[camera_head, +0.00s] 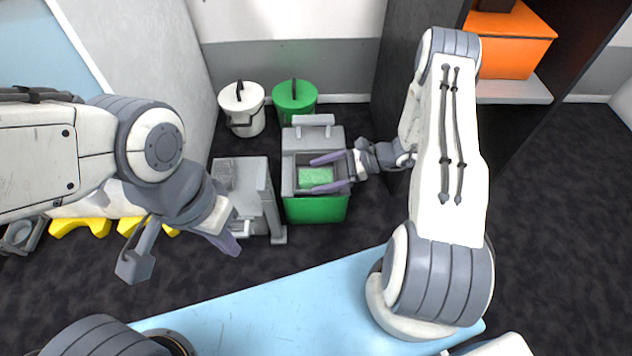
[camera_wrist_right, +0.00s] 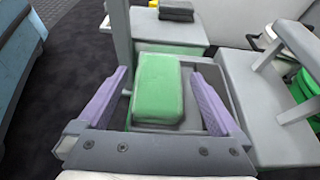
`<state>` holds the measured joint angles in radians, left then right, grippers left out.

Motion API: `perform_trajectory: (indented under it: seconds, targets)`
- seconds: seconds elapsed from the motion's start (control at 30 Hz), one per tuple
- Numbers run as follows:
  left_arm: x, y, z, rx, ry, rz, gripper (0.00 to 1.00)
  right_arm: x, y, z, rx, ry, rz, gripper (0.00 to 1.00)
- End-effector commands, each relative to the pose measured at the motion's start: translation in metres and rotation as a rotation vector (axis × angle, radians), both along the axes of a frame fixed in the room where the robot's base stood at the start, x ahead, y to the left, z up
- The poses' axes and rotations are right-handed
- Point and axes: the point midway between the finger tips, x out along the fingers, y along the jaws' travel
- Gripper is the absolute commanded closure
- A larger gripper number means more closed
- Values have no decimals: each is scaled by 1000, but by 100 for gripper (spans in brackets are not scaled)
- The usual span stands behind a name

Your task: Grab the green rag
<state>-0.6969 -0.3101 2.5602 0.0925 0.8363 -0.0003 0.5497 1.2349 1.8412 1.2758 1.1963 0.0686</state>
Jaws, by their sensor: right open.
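The green rag (camera_head: 315,176) lies as a folded block in the open top of a grey and green bin (camera_head: 318,209). In the right wrist view the rag (camera_wrist_right: 158,85) sits between the two purple fingers. My right gripper (camera_head: 331,173) is open, with one finger on each side of the rag and a gap on both sides. It also shows in the right wrist view (camera_wrist_right: 157,105). My left gripper (camera_head: 190,255) hangs at the left, away from the bin; its fingers are spread apart and nothing shows between them.
A grey machine (camera_head: 243,195) stands left of the bin. A white bucket (camera_head: 242,108) and a green bucket (camera_head: 294,100) stand behind by the wall. A dark shelf with an orange box (camera_head: 510,45) is at the right. Dark floor (camera_head: 290,255) lies open in front.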

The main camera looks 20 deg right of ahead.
Motion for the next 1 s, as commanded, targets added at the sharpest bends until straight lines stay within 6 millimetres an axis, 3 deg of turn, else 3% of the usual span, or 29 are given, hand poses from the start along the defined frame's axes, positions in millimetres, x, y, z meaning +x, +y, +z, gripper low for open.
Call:
perform_trajectory:
  seconds: [0.13, 0.17, 0.3, 0.4, 0.77, 1.0]
  targets:
    - [0, 0, 1, 0, 0, 0, 100, 0, 0, 1, 0, 0, 0, 0]
    - [0, 0, 1, 0, 0, 0, 100, 0, 0, 1, 0, 0, 0, 4]
    - [0, 0, 1, 0, 0, 0, 100, 0, 0, 1, 0, -1, 0, 57]
    - [0, 0, 1, 0, 0, 0, 100, 0, 0, 1, 0, 0, 0, 90]
    - [0, 0, 8, 0, 0, 0, 100, 0, -1, 9, 0, -1, 0, 90]
    - [0, 0, 35, 0, 0, 0, 100, 0, -1, 42, -1, -2, 1, 90]
